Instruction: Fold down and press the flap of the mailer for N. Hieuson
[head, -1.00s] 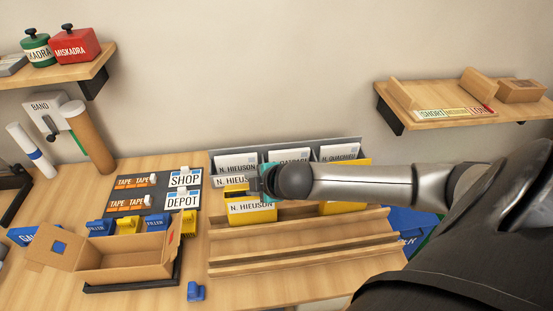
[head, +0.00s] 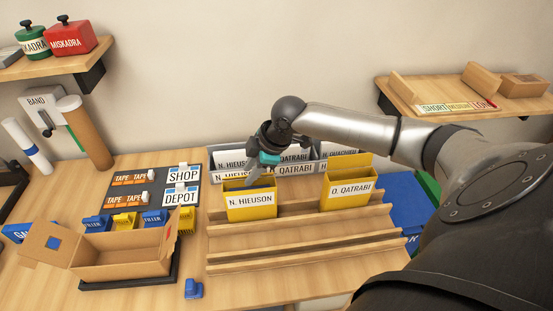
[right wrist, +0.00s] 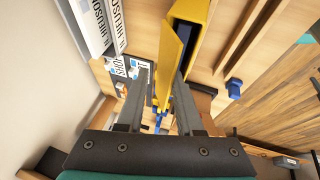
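The yellow mailer labelled N. Hieuson (head: 252,204) stands upright at the left of the wooden rack. Its top shows a dark opening, and its raised flap is partly hidden by my gripper. My right gripper (head: 256,180) points down at the mailer's top from behind. In the right wrist view its two fingers (right wrist: 160,98) are apart, with yellow mailer material (right wrist: 168,62) showing between them. I cannot tell whether they touch it. My left gripper is not in view.
A second yellow mailer, O. Qatrabi (head: 349,188), stands to the right with its flap up. A grey sorter (head: 216,158) with name cards is behind. The wooden rack (head: 300,244) has empty front slots. An open cardboard box (head: 120,262) is at left.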

